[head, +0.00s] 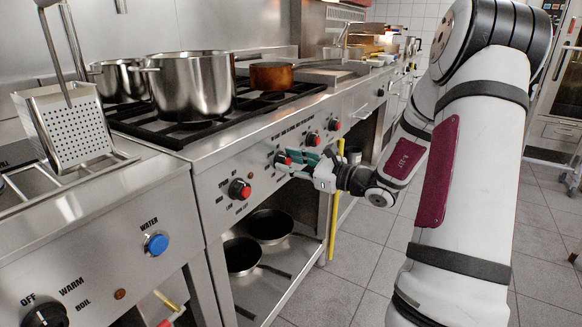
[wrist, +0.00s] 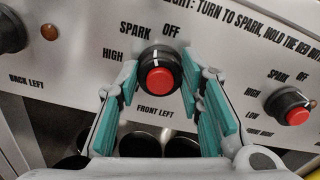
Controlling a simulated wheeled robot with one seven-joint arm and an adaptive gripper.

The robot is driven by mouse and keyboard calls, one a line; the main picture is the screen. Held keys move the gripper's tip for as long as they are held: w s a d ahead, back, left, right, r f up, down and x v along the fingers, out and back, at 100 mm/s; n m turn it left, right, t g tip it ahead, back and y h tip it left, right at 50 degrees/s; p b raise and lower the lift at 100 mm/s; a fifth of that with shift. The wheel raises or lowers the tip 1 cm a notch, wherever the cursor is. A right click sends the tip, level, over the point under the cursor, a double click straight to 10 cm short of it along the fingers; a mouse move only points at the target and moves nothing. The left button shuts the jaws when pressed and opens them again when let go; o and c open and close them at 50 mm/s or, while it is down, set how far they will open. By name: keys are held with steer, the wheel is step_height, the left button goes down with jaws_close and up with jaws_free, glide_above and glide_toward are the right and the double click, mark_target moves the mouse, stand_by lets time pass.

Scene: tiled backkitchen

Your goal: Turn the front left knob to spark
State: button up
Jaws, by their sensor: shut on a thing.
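The front left knob (wrist: 160,74) is black with a red centre, its name printed below it on the steel stove panel. SPARK stands to its upper left, OFF above and HIGH to its left. A small pale mark shows near its top edge; I cannot tell its exact setting. My gripper (wrist: 159,80) has its teal fingers on both sides of this knob and is shut on it. In the head view my gripper (head: 299,162) reaches the panel from the right, at the front left knob (head: 282,158), and partly covers the panel there.
The back left knob (head: 240,189) is to the left; another knob (wrist: 291,105) is to the right. A large pot (head: 192,85) and a copper pan (head: 271,76) stand on the burners above. Dark pans (head: 269,226) lie on the shelf below. Tiled floor is open at right.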

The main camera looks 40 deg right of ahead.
steer(key=shift+f+n+b, duration=0.1)
steer(key=shift+n+b, duration=0.6)
steer(key=shift+n, duration=0.4)
steer(key=o, duration=1.2)
steer(key=shift+c, duration=0.2)
steer(key=v, duration=1.2)
steer(key=shift+a, duration=0.1)
